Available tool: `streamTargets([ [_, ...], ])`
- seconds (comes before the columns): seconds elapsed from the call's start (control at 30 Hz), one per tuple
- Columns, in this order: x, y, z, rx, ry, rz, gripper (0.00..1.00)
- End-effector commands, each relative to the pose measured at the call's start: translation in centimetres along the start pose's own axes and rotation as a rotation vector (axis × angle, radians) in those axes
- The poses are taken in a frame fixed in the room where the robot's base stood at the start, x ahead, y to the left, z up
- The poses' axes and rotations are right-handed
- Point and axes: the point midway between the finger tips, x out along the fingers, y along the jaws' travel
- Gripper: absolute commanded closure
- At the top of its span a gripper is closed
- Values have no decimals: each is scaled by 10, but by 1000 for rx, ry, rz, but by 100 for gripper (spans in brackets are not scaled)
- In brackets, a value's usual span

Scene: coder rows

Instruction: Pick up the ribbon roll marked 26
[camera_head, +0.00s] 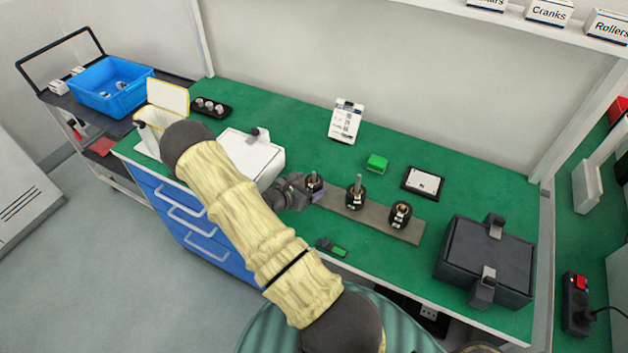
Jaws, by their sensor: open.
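Three small dark rolls stand in a row on a flat grey-brown strip (378,225) on the green bench. The left roll (314,181) is right at my gripper and partly hidden by it. The middle roll (355,196) has a pin rising from it. The right roll (400,214) shows a pale label. The numbers on the rolls are too small to read, so I cannot tell which is marked 26. My gripper (312,193) is open at the strip's left end, close beside the left roll. I cannot tell if they touch.
A dark latched case (487,262) stands at the right of the bench, a white box (250,158) behind my arm. A green block (377,163), a framed card (423,183) and a standing sheet (346,121) are behind the strip. A small green-and-black item (332,247) lies in front.

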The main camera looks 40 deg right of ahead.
Motion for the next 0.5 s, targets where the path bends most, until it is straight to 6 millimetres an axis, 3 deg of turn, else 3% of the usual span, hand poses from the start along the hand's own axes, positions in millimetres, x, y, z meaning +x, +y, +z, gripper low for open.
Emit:
streamTargets([
  [0.5, 7, 0, 0, 0, 1, 0, 22],
])
